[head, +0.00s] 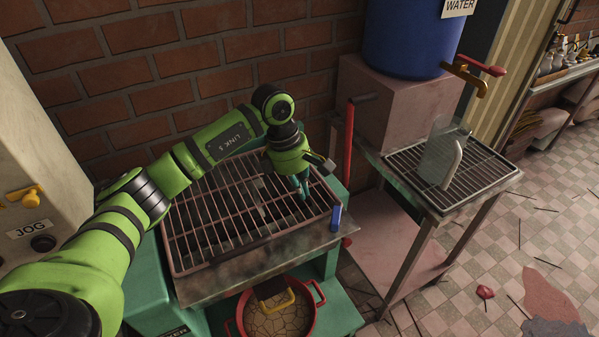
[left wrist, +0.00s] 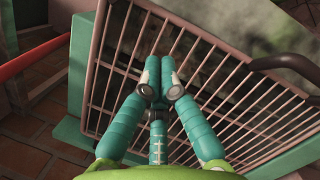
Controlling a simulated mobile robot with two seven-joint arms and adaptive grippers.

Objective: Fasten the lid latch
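A barred metal lid (head: 205,225) lies flat over the green machine, and its bars also fill the left wrist view (left wrist: 235,95). A small blue upright piece (head: 336,217) stands at the machine's front right corner. I cannot tell whether it is the latch. My left gripper (head: 304,191) points down over the lid's right part. In the left wrist view its teal fingers (left wrist: 160,85) are drawn together with nothing visible between them. I cannot tell whether the fingertips touch the bars. My right gripper is not in view.
A red upright bar (head: 349,140) stands at the machine's right. A red pot (head: 320,291) sits below the front edge. Right of it are a blue water barrel (head: 410,35) and a rack table (head: 400,165). A brick wall (head: 150,60) is behind.

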